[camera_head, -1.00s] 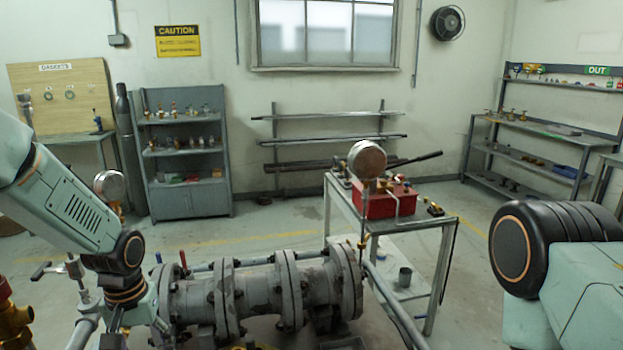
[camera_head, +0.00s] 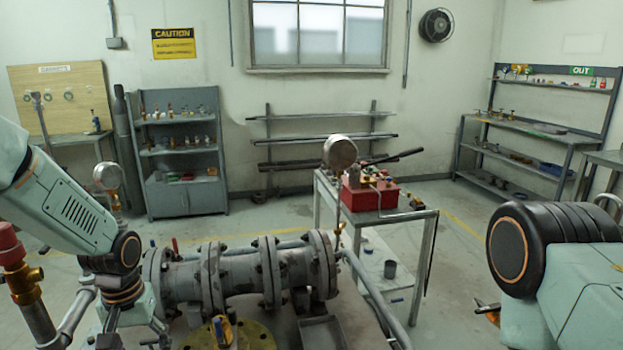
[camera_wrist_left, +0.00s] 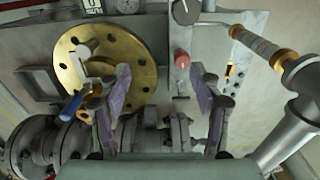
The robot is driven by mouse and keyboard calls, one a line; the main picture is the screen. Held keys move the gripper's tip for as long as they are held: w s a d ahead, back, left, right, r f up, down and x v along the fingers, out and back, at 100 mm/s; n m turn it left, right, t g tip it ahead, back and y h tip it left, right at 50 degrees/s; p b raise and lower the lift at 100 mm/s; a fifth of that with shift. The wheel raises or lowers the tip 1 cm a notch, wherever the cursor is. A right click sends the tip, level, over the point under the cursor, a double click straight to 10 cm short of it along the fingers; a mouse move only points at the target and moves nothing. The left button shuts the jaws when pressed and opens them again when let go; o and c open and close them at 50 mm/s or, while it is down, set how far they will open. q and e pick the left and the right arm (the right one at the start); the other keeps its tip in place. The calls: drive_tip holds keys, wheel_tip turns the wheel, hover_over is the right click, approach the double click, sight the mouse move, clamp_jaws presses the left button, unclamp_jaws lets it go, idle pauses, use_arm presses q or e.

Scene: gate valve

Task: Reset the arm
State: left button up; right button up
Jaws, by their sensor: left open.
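The grey flanged pipe (camera_head: 238,277) lies across the lower middle of the head view. The brass disc (camera_wrist_left: 128,50) and blue handle (camera_wrist_left: 72,106) show by the left finger. A red knob (camera_wrist_left: 182,58) shows beyond the gap.
A metal table (camera_head: 426,226) with a red box (camera_head: 368,196) and a round gauge (camera_head: 340,152) stands behind the pipe. A red-topped brass fitting (camera_head: 22,283) stands at the far left. Shelves (camera_head: 181,160) line the back wall.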

use_arm(q)
drive_tip(key=w+d+f+m+t+b, duration=0.1)
drive_tip(key=d+f+t, duration=0.3)
drive_tip(key=f, duration=0.1)
drive_tip(key=shift+h, duration=0.4)
drive_tip(key=s+d+f+b, duration=0.1)
drive_tip(key=s+f, duration=0.2)
drive_tip(key=f, duration=0.1)
drive_tip(key=s+d+f+b, duration=0.1)
drive_tip(key=s+f+b, duration=0.1)
drive_tip(key=s+f, duration=0.1)
drive_tip(key=s+d+f+b, duration=0.1)
drive_tip(key=s+f+b, duration=0.1)
drive_tip(key=s+f, duration=0.2)
drive_tip(key=shift+f, duration=0.45)
drive_tip(key=s+f+g+b, duration=0.2)
drive_tip(key=s+f+b, duration=0.2)
drive_tip(key=s+f, duration=0.3)
drive_tip(key=s+d+f+m+g+b, duration=0.1)
drive_tip(key=s+f+b, duration=0.4)
drive_tip(key=s, duration=1.1)
wheel_tip(320, 180, down, 3)
drive_tip(key=shift+r+g+y, duration=0.1)
drive_tip(key=shift+g+y, duration=0.2)
drive_tip(key=shift+g, duration=0.2)
use_arm(e)
wheel_tip(320, 180, down, 15)
drive_tip(key=shift+s, duration=0.15)
use_arm(q)
drive_tip(key=shift+d, duration=0.15)
